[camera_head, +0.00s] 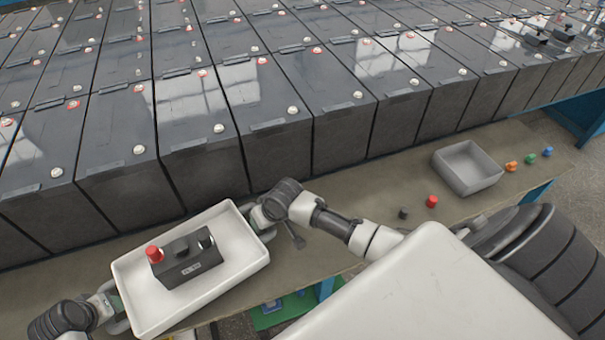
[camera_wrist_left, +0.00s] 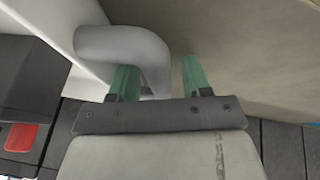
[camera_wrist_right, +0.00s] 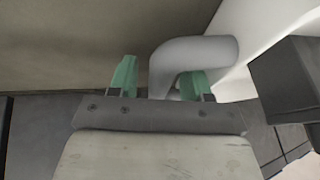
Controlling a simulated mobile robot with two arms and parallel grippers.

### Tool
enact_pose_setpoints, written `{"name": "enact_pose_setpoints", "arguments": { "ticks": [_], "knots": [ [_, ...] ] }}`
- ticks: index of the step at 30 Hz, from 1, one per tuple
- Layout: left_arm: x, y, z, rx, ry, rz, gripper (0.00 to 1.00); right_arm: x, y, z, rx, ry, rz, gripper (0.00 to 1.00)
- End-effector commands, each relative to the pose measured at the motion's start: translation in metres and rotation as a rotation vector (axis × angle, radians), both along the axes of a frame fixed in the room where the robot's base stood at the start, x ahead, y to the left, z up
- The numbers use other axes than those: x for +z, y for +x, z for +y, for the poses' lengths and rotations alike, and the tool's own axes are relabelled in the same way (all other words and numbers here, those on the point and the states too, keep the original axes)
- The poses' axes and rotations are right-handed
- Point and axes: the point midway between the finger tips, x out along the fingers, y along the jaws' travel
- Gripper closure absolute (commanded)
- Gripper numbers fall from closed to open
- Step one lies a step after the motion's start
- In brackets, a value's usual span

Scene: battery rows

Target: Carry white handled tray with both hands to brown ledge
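The white handled tray (camera_head: 222,275) is at the lower left of the head view, over the brown ledge (camera_head: 345,205). I cannot tell whether it touches the ledge. A dark box with a red knob (camera_head: 187,262) sits inside it. My left gripper (camera_head: 112,303) is at the tray's left handle; in the left wrist view the grey handle (camera_wrist_left: 125,42) passes between parted green fingers (camera_wrist_left: 160,80). My right gripper (camera_head: 264,220) is at the right handle; in the right wrist view that handle (camera_wrist_right: 200,50) also passes between parted fingers (camera_wrist_right: 160,80). A gap shows beside each handle.
Rows of dark batteries (camera_head: 340,128) line the ledge's back edge. A grey open bin (camera_head: 468,170) stands on the ledge at right. A black knob (camera_head: 403,213), a red knob (camera_head: 432,201) and orange, green and blue knobs (camera_head: 530,158) lie near it.

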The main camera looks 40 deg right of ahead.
Motion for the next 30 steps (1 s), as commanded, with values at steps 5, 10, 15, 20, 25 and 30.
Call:
{"name": "enact_pose_setpoints", "arguments": {
  "ticks": [5, 10, 15, 20, 25, 30],
  "knots": [
    [0.000, 0.000, 0.000, 0.000, 0.000, 0.000, 0.52, 0.000, 0.000, 0.000, 0.000, 0.001, 0.000, 0.51],
    [0.007, -0.003, 0.001, 0.000, 0.000, -0.001, 0.52, 0.000, 0.000, 0.000, 0.000, 0.001, 0.000, 0.51],
    [0.031, -0.013, 0.007, 0.000, 0.003, -0.004, 0.52, 0.000, 0.000, 0.001, 0.000, 0.001, 0.000, 0.51],
    [0.062, -0.026, 0.012, 0.000, 0.000, -0.004, 0.52, 0.000, 0.000, 0.001, 0.000, 0.001, 0.000, 0.51],
    [0.090, -0.038, 0.017, -0.001, 0.002, -0.003, 0.52, 0.000, 0.000, 0.001, 0.000, 0.001, 0.000, 0.51],
    [0.105, -0.045, 0.020, -0.001, 0.000, -0.001, 0.52, 0.000, 0.000, 0.001, 0.000, 0.001, 0.000, 0.51]
  ]
}}
